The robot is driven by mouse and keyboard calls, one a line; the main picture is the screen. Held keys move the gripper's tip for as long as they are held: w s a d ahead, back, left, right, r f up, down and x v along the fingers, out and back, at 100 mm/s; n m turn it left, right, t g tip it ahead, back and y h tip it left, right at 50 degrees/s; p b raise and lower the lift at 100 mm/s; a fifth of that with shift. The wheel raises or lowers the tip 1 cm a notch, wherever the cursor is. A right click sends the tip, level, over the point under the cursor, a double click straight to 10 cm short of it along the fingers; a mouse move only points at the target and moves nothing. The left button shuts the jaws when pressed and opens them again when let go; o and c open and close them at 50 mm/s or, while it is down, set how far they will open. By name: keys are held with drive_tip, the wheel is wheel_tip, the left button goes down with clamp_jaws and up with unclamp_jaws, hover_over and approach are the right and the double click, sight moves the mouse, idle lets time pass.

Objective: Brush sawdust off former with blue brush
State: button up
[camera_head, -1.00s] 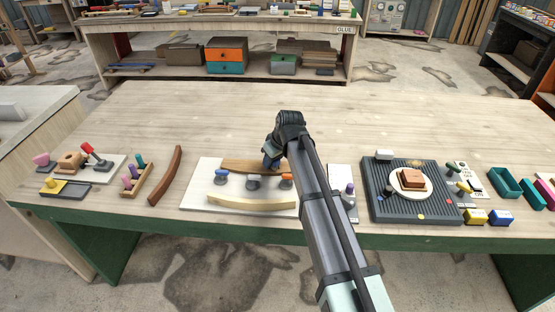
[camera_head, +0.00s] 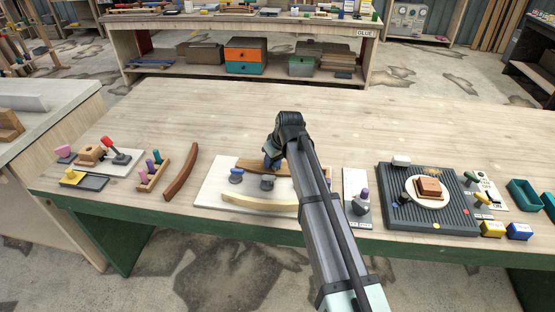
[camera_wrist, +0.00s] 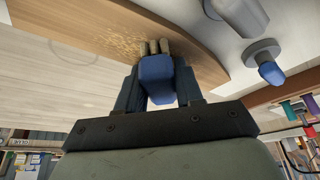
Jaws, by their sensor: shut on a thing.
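The former (camera_head: 248,163) is a brown curved wooden piece at the back of a white board (camera_head: 208,188). In the wrist view the former (camera_wrist: 95,22) carries a patch of pale sawdust (camera_wrist: 122,44). My gripper (camera_wrist: 158,92) is shut on the blue brush (camera_wrist: 157,80). The brush's tan bristles point at the former, at the right edge of the sawdust, and seem to touch it. My arm hides the board's right side.
Blue-knobbed (camera_head: 236,175) and grey clamps stand in front of the former, with a pale curved strip (camera_head: 258,203) nearer. A dark curved piece (camera_head: 181,172) lies left; a ribbed grey tray (camera_head: 395,212) stands right. The table behind is clear.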

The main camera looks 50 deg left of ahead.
sight(252, 162)
drive_tip(key=shift+s+a, duration=2.4)
drive_tip(key=shift+a, duration=0.05)
drive_tip(key=shift+r, duration=0.1)
drive_tip(key=shift+r, duration=3)
drive_tip(key=shift+r, duration=0.15)
wheel_tip(252, 162, up, 3)
drive_tip(key=shift+f, duration=0.15)
